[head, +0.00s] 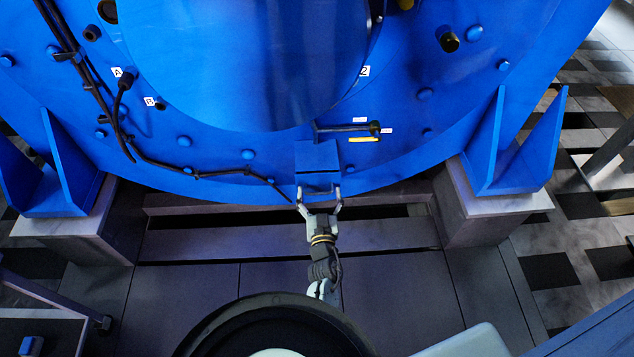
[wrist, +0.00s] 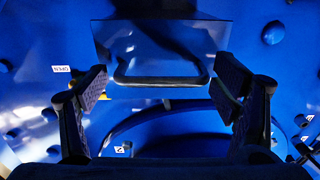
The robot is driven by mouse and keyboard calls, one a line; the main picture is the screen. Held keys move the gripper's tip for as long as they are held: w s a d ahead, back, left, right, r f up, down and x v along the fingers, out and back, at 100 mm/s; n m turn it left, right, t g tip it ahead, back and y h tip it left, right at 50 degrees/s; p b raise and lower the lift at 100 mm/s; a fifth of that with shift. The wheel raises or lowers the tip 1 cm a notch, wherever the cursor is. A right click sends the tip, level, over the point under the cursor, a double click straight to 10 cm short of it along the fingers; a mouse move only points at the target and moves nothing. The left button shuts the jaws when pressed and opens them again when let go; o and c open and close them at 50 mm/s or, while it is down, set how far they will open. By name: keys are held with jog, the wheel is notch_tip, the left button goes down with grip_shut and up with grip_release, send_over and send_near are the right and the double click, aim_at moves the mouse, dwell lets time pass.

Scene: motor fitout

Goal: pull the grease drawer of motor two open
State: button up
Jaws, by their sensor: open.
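The blue motor (head: 240,165) fills the upper part of the head view, with a "2" label (head: 364,71) on its face. The grease drawer (head: 317,158) is a small blue box low on the motor's face. In the wrist view its flat front (wrist: 112,45) faces me, with a dark bar handle (wrist: 160,81) along one edge. My gripper (head: 319,193) is open just below the drawer. In the wrist view my gripper (wrist: 162,86) has one finger to each side of the handle, apart from it. Whether the drawer is fully shut cannot be told.
A black lever (head: 345,128) with small labels sits above the drawer. Black cables (head: 150,158) run down the motor's left side. Blue brackets (head: 515,145) on pale blocks flank the motor. The dark floor panels (head: 400,290) in front are clear apart from my own arm and base.

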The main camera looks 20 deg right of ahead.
jog(key=shift+w, duration=0.25)
